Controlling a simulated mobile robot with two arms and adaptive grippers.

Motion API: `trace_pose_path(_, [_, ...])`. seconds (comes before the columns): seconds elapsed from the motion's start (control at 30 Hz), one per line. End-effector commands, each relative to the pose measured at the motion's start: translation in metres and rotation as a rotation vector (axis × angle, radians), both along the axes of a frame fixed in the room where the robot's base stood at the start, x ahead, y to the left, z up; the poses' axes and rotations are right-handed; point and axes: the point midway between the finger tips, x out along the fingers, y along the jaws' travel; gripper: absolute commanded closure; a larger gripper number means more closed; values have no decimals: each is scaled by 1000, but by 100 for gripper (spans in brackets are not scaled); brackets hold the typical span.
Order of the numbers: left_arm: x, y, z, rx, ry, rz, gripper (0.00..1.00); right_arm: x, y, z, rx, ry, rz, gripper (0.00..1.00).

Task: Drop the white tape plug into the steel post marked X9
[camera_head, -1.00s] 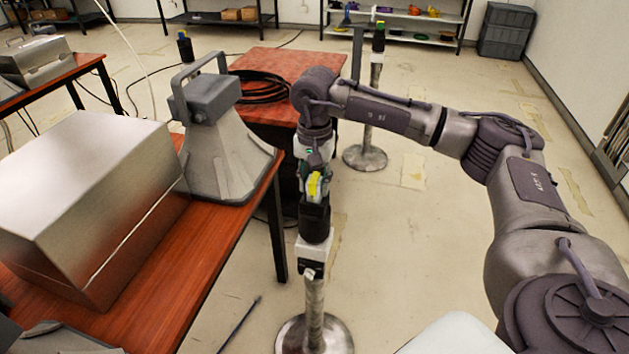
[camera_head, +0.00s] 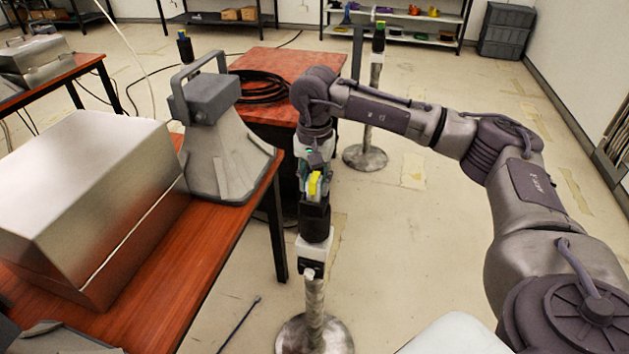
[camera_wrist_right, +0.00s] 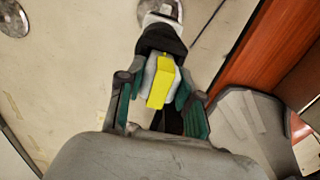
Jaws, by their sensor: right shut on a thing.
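My right gripper (camera_head: 314,190) is shut on a plug with a yellow part (camera_head: 315,185). In the right wrist view the green-padded fingers (camera_wrist_right: 163,100) close on both sides of the plug's pale body (camera_wrist_right: 150,72), beside its yellow block (camera_wrist_right: 161,84). A black cylinder (camera_head: 315,224) sits directly below the grip, in line with a steel post (camera_head: 314,300) that has a white head (camera_head: 313,252). I cannot tell whether the plug is seated in it, and any marking on the post is too small to read. My left gripper is out of view.
A wooden table (camera_head: 222,240) with a metal box (camera_head: 85,195) and a grey horn speaker (camera_head: 225,150) stands close left of the post. A red-topped table (camera_head: 290,62) with coiled cable (camera_head: 258,88) is behind. Another steel post (camera_head: 376,80) stands farther back. Floor right is clear.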

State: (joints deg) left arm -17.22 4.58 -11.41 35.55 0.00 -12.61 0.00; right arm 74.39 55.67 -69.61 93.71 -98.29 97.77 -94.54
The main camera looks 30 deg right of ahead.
Motion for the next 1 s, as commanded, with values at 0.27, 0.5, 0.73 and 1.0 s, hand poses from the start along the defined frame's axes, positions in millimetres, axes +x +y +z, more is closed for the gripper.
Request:
trace_pose_path(0.27, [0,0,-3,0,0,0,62,0,0,-4,1,-1,0,100])
trace_pose_path(0.5, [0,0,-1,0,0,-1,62,0,0,-2,1,-2,0,100])
trace_pose_path(0.73, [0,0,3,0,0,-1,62,0,0,5,1,-2,0,100])
trace_pose_path(1.0, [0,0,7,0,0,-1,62,0,0,13,1,-2,0,100])
